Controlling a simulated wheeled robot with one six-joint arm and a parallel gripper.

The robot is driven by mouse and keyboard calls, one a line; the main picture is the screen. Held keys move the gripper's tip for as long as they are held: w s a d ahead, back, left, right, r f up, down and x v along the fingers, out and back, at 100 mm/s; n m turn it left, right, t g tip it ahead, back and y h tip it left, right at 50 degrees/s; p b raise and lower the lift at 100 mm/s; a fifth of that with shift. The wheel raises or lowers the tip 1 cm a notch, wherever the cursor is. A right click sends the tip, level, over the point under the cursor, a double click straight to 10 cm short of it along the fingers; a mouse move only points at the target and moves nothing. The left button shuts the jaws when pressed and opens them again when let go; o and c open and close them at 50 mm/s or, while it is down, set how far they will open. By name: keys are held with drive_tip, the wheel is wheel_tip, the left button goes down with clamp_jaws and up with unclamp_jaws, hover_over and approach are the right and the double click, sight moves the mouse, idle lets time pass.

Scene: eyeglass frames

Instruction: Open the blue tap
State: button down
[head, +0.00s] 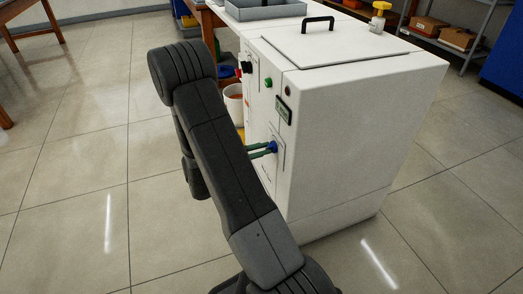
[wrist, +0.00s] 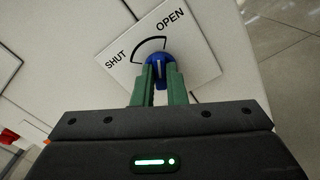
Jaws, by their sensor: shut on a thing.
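The blue tap (wrist: 158,62) is a round knob on a white plate (wrist: 196,68) fixed to the white cabinet. The plate carries the words SHUT at left and OPEN at upper right, with a black arc between them. A pale line on the tap runs roughly upright in the wrist view. My gripper (wrist: 159,77) has green fingers, one on each side of the tap, shut on it. In the head view the tap (head: 272,147) shows small at the tips of my gripper (head: 267,150), on the cabinet's front. The fingers cover the tap's lower part in the wrist view.
The white cabinet (head: 365,110) has a black-handled lid, a green button (head: 268,83) and a small display (head: 283,109) above the tap. A bucket (head: 234,100) stands beyond my arm. Open tiled floor (head: 80,150) lies at left.

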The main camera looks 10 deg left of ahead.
drive_tip(key=c, duration=1.5)
unclamp_jaws()
drive_tip(key=shift+o, duration=0.2)
drive_tip(key=p+v, duration=0.3)
drive_tip(key=v, duration=1.1)
drive_tip(key=shift+p, duration=0.35)
